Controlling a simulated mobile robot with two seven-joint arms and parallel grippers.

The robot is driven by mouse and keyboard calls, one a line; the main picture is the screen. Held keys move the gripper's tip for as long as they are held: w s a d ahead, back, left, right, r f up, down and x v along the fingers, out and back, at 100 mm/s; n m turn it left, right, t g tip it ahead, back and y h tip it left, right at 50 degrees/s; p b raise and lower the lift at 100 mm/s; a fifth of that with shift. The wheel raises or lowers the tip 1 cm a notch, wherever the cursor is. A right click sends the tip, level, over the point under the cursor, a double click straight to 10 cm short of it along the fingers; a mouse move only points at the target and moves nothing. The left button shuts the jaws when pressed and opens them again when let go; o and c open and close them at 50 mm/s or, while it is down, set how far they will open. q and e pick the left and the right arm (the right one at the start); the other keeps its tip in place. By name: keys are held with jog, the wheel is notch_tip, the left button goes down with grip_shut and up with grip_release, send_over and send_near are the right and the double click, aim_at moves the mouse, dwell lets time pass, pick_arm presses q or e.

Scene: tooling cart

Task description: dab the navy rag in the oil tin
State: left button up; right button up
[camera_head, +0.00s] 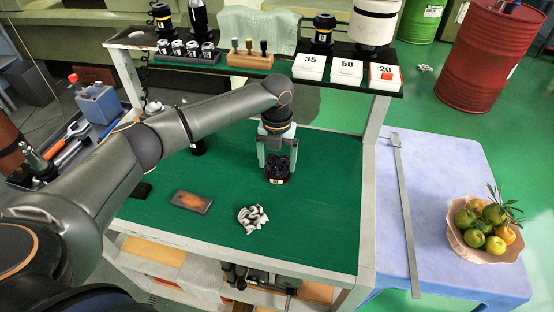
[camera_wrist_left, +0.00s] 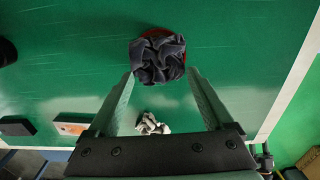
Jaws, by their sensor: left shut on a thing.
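The navy rag (camera_head: 279,162) is a dark crumpled bundle. In the left wrist view the rag (camera_wrist_left: 158,60) sits between the fingertips and covers most of a round, reddish-rimmed tin. My left gripper (camera_head: 277,166) points down over the green mat, shut on the navy rag. The oil tin (camera_head: 277,180) is small, dark and round with a pale label, standing on the mat directly below the rag. Its reddish rim (camera_wrist_left: 149,33) shows around the rag in the wrist view. The rag hides the tin's inside, so its depth in the tin cannot be told. My right gripper is not in view.
A crumpled white-and-grey cloth (camera_head: 253,217) and a brown-topped block (camera_head: 191,201) lie on the green mat (camera_head: 322,215). A raised shelf (camera_head: 345,82) with tool holders and numbered boxes stands behind. A fruit bowl (camera_head: 484,246) is on the blue table at right. The mat's right side is clear.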

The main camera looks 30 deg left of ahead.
aim_at(279, 168)
pick_arm(q)
jog(key=shift+f, duration=0.45)
dwell(1.4)
jog(key=shift+r, duration=3.6)
jog(key=n, duration=0.3)
jog(key=s+d+r+n, duration=0.1)
jog(key=shift+s+d+n, duration=0.1)
jog(key=shift+n, duration=0.2)
jog(key=s+d+r+n, duration=0.1)
jog(key=s+n, duration=0.6)
jog(key=n, duration=0.7)
jog(key=s+d+r+n, duration=0.1)
jog(key=s+d+n, duration=0.2)
jog(key=n, duration=1.1)
jog(key=s, duration=0.3)
jog(key=shift+s+d+r, duration=0.25)
jog(key=shift+s+d, duration=0.1)
